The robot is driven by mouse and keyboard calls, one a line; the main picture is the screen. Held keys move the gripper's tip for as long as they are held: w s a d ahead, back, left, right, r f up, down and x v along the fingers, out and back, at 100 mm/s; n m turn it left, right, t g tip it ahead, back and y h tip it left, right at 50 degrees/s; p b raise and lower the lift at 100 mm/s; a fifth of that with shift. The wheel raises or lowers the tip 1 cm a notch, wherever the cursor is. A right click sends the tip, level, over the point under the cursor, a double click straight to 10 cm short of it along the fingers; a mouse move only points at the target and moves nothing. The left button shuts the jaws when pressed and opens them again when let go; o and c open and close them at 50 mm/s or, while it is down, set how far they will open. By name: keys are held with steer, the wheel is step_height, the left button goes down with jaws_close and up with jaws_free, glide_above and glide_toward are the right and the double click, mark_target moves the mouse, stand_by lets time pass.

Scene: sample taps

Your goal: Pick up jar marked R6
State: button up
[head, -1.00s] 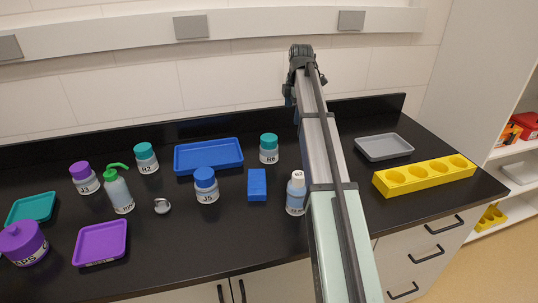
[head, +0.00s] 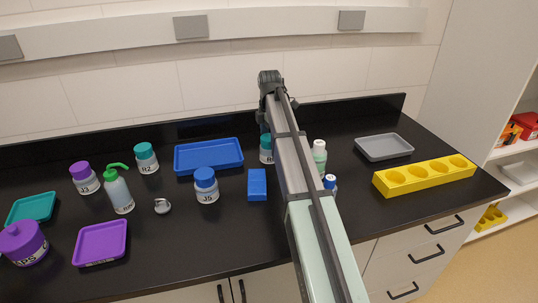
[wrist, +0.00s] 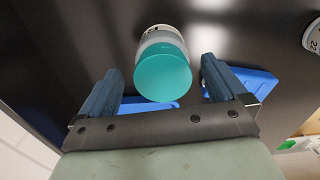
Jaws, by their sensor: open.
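The jar marked R6 (head: 266,150) stands upright on the black bench, a pale jar with a teal lid. My arm hides its right part and most of its label in the head view. In the wrist view, a teal-lidded jar (wrist: 163,75), apparently the same one, lies between the two blue fingers of my gripper (wrist: 160,68). Its label is not readable there. The fingers are apart, with a gap on each side of the lid, and nothing is held. In the head view the fingers are not clearly visible.
A blue tray (head: 208,157) and a blue block (head: 257,185) are left of R6. Jar J5 (head: 206,186) stands in front of the tray. Two bottles (head: 319,155) (head: 330,184) stand just right of my arm. Jar R2 (head: 146,158) also has a teal lid.

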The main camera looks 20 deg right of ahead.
mark_target(269, 149)
steer(key=shift+s+a+f, duration=0.1)
steer(key=shift+f, duration=1.35)
steer(key=shift+s+a+f, duration=0.1)
steer(key=shift+f, duration=1.35)
steer(key=shift+d, duration=0.1)
steer(key=c, duration=1.1)
